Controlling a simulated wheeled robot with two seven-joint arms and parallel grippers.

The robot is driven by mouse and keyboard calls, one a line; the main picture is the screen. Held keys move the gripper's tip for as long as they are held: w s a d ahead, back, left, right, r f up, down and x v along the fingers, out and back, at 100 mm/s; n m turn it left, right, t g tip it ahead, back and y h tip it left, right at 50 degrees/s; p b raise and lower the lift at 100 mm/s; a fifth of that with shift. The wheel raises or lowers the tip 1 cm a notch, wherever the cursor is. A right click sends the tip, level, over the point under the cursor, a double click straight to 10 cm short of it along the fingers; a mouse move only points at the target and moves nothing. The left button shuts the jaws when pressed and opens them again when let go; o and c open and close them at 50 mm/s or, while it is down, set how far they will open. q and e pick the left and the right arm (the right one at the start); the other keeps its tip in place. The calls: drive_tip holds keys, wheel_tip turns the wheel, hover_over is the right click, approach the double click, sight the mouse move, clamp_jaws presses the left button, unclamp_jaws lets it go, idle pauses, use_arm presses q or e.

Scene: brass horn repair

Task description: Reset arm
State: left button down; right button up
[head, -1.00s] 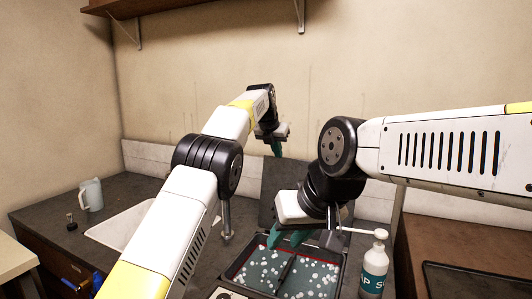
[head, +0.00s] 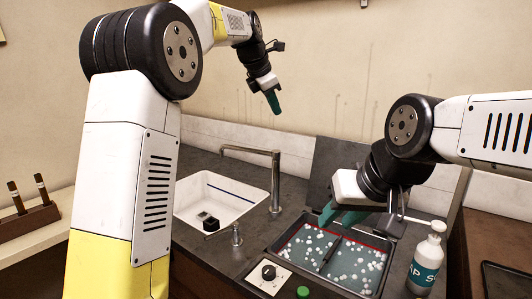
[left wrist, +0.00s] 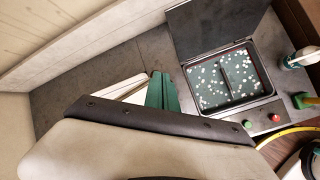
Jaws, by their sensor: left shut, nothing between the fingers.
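My left gripper (head: 272,101) has green fingers and is shut and empty. In the head view it hangs in the air in front of the wall, above the counter behind the sink, with its fingers pointing down. Its green fingertips also show in the left wrist view (left wrist: 161,92), touching nothing. My right gripper (head: 342,215) is low over the back edge of the basin with bubbles (head: 335,259). Its two green fingers look apart, with nothing seen between them.
A white sink (head: 222,205) with a tall faucet (head: 275,165) is left of the basin. A soap bottle (head: 426,262) stands right of the basin, near my right arm. The basin's dark lid (head: 325,165) stands open behind it. A wooden rack (head: 28,222) is far left.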

use_arm(q)
drive_tip(key=s+a+f+m, duration=0.2)
drive_tip(key=s+a+m, duration=0.8)
drive_tip(key=s+a, duration=0.45)
drive_tip(key=s+a+f+m+y, duration=0.1)
drive_tip(key=s+f+m, duration=0.5)
drive_tip(key=s, duration=0.4)
drive_tip(key=s+a+f+m+y, duration=0.1)
drive_tip(key=s+a+f+m, duration=0.1)
drive_tip(key=s+f+m, duration=0.4)
drive_tip(key=s+f, duration=0.1)
drive_tip(key=s, duration=0.4)
drive_tip(key=shift+s+a+t, duration=0.2)
drive_tip(key=shift+s+t, duration=0.05)
drive_tip(key=shift+t, duration=0.05)
